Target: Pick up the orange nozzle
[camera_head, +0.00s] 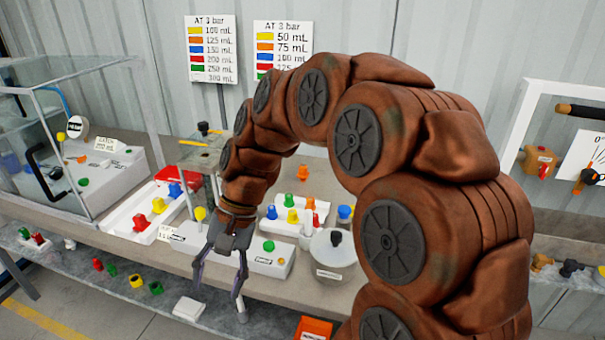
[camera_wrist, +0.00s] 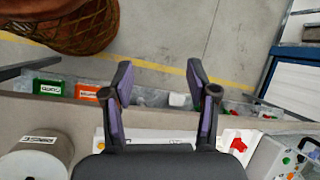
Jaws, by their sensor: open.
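An orange nozzle (camera_head: 303,172) stands upright on the bench in the head view, towards the back, under the bend of my arm. Another small orange piece (camera_head: 310,203) sits in front of it, by the white tray of coloured nozzles. My gripper (camera_head: 217,283) is open and empty, fingers pointing down, over the bench's front edge, to the left of and nearer than the orange nozzle. In the wrist view my gripper (camera_wrist: 158,76) shows two spread fingers with nothing between them. I cannot make out the orange nozzle there.
A white tray (camera_head: 126,222) with yellow and blue nozzles lies left of my gripper. A white box with a green knob (camera_head: 268,246) and a lidded round pot (camera_head: 331,252) stand close by. A lower shelf (camera_head: 95,272) holds several nozzles. A glass case (camera_head: 75,120) stands left.

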